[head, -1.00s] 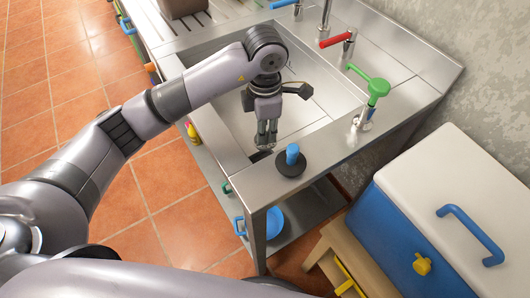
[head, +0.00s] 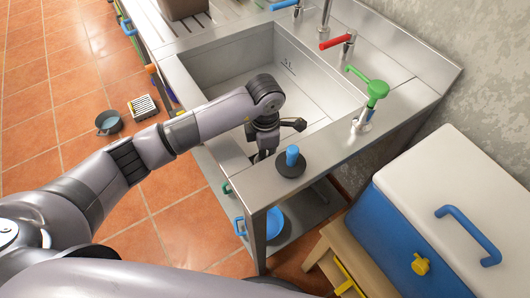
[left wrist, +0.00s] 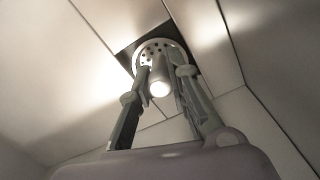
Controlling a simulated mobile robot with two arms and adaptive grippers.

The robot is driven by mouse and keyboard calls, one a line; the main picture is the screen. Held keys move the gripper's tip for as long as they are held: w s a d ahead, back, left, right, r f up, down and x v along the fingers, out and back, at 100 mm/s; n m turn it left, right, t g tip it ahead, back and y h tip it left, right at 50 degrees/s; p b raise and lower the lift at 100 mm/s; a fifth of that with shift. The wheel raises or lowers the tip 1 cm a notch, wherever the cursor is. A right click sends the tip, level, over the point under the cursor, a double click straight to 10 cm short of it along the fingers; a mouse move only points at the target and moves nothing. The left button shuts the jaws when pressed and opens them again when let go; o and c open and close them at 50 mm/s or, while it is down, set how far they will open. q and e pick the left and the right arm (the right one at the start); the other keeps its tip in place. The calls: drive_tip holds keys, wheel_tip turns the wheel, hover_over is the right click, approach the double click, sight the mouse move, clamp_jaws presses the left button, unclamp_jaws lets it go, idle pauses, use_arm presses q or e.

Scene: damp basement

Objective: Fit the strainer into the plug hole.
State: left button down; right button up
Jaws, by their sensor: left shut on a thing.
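The strainer (left wrist: 150,47) is a pale round disc with small holes and a light knob (left wrist: 160,87). In the left wrist view my left gripper (left wrist: 162,80) is shut on the knob. The disc lies over a dark square opening (left wrist: 124,55), the plug hole, in the sink floor and covers much of it. I cannot tell whether it is seated or just above. In the head view my left gripper (head: 263,155) is low at the near end of the steel sink (head: 225,65); its fingertips and the strainer are hidden there. My right gripper is not in view.
A black plug with a blue handle (head: 291,160) stands on the near rim, close to the gripper. Green (head: 376,90) and red (head: 337,41) tap handles line the right side. A blue-and-white cooler (head: 440,210) stands at the right. The sink's far part is clear.

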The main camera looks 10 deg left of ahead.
use_arm(q)
drive_tip(key=shift+f, duration=0.25)
drive_tip(key=c, duration=1.5)
unclamp_jaws()
drive_tip(key=shift+r, duration=0.15)
drive_tip(key=shift+r, duration=0.25)
drive_tip(key=shift+w+r, duration=0.1)
drive_tip(key=shift+r, duration=0.2)
wheel_tip(320, 180, up, 11)
drive_tip(key=shift+r+b, duration=0.1)
drive_tip(key=shift+b, duration=0.35)
